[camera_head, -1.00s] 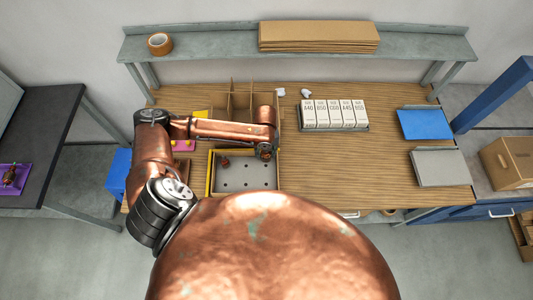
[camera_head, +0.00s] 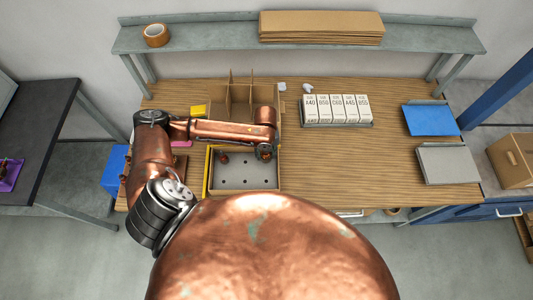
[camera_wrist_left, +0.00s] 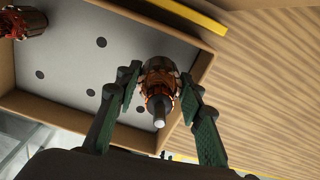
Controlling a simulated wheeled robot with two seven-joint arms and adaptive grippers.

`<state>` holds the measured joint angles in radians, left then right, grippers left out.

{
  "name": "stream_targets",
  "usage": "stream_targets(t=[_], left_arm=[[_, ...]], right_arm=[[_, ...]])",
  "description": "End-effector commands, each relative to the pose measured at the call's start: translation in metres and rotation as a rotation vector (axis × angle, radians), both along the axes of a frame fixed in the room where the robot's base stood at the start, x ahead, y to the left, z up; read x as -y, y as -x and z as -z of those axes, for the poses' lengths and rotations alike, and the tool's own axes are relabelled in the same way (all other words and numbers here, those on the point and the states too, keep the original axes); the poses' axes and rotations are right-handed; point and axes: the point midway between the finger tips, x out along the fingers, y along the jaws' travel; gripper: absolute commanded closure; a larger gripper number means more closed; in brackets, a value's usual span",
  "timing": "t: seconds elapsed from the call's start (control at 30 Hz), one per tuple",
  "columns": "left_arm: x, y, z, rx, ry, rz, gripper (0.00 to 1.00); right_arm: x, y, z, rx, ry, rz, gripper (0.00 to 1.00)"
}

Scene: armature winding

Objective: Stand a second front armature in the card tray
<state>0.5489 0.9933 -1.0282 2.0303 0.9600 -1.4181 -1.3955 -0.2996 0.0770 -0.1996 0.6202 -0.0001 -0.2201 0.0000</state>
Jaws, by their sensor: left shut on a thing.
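The card tray (camera_head: 216,186) lies on the bench with a grey, dotted floor and tan walls. One armature (camera_head: 223,158) stands near its back left corner; it also shows at the top left of the left wrist view (camera_wrist_left: 24,22). My left gripper (camera_wrist_left: 160,88) is shut on a second armature (camera_wrist_left: 160,75), with copper windings, a dark core and a pale shaft end. It is held over the tray beside a wall; I cannot tell whether it touches the floor. In the head view my wrist hides this armature and the fingers. My right gripper is out of view.
A divided cardboard box (camera_head: 240,95) stands behind the tray. A rack of white labelled boxes (camera_head: 337,108) is to the right, then a blue panel (camera_head: 428,120) and a grey one (camera_head: 448,164). The bench between tray and grey panel is clear.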

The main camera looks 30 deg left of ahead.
Motion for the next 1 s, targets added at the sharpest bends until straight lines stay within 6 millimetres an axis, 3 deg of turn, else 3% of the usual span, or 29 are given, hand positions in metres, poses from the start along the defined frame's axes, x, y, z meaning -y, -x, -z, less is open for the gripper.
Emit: stream_targets(t=[0.83, 0.87, 1.0], left_arm=[[0.0, -0.001, 0.017, 0.001, 0.0, 0.001, 1.0], [0.0, -0.001, 0.017, 0.001, 0.0, 0.001, 0.64], [0.0, 0.0, 0.017, 0.001, 0.0, 0.001, 0.54]], right_arm=[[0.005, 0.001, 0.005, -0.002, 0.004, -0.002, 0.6], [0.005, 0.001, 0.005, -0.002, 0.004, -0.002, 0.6], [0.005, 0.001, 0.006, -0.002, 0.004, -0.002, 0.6]])
